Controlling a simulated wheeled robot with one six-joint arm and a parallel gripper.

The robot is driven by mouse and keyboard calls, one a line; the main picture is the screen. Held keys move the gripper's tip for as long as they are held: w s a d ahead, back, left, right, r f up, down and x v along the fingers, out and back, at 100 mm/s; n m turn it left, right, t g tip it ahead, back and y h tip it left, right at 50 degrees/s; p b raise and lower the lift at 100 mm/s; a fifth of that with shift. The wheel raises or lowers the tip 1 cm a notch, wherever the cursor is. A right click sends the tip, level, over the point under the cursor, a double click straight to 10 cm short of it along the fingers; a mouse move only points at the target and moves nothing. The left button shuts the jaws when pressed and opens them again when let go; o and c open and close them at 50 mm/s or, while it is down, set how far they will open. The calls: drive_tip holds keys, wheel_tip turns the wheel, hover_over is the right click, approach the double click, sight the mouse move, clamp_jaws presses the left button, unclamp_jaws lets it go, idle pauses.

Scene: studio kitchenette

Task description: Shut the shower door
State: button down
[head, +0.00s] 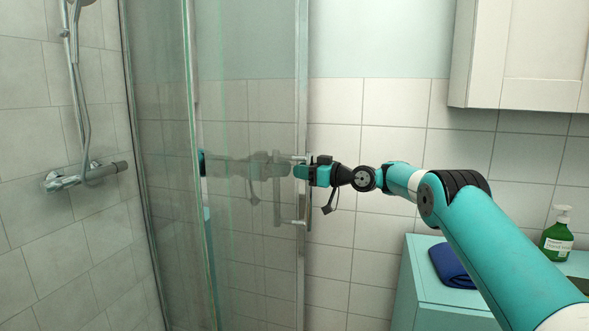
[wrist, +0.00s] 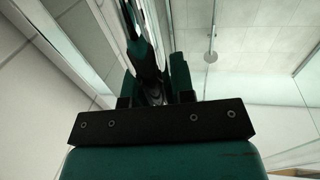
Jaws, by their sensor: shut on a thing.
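The shower door (head: 250,110) is a clear glass panel with a metal edge frame, upright in the middle of the head view. Its vertical bar handle (head: 306,208) is on the right-hand frame. My gripper (head: 301,171) is at the upper part of this handle, shut on it, reaching in from the right. My arm is faintly reflected in the glass. In the wrist view, my gripper's fingers (wrist: 155,72) are close together around a bar that runs up the picture. The fingertips partly hide the grip.
At left, a shower mixer (head: 85,176) and hose are on the tiled wall, with no glass clearly in front. A teal cabinet (head: 408,285) at lower right carries a folded blue cloth (head: 450,264) and a green soap bottle (head: 557,238). A white wall cupboard (head: 525,55) hangs above.

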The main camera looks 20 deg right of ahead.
drive_tip(key=shift+w+d+f+p, duration=0.1)
drive_tip(key=shift+w+d+p, duration=0.25)
drive_tip(key=shift+w+d, duration=0.65)
drive_tip(key=shift+a, duration=0.1)
drive_tip(key=c, duration=1)
unclamp_jaws()
drive_tip(key=b+v, duration=0.2)
drive_tip(key=v, duration=0.6)
drive_tip(key=b+v, duration=0.2)
drive_tip(key=v, duration=0.7)
drive_tip(key=shift+s+a, duration=0.15)
drive_tip(key=shift+s, duration=0.15)
